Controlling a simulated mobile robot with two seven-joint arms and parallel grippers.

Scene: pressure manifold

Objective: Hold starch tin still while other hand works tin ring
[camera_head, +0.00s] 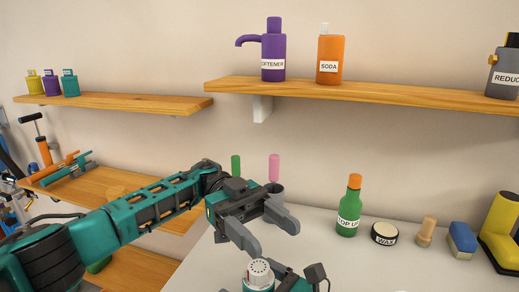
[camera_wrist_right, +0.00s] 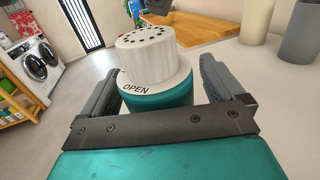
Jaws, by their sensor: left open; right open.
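The starch tin (camera_head: 258,282) is teal with a white, holed top and stands at the bottom edge of the head view. In the right wrist view the tin (camera_wrist_right: 165,100) shows its white ring (camera_wrist_right: 150,82) marked "OPEN". My left gripper (camera_head: 274,240) is open, with its fingers just above and behind the tin in the picture; nothing is between them. My right gripper (camera_wrist_right: 158,72) is open, with one finger on each side of the tin below the ring; I cannot tell whether either finger touches it. Most of my right gripper is cut off in the head view.
A green bottle (camera_head: 348,210), a wax tin (camera_head: 384,234), a wooden peg-like piece (camera_head: 427,231), a blue block (camera_head: 462,240) and a yellow item (camera_head: 502,225) line the back of the white table (camera_head: 390,270). A grey cup (camera_head: 274,203) stands behind my left gripper. Shelves (camera_head: 360,92) hang above.

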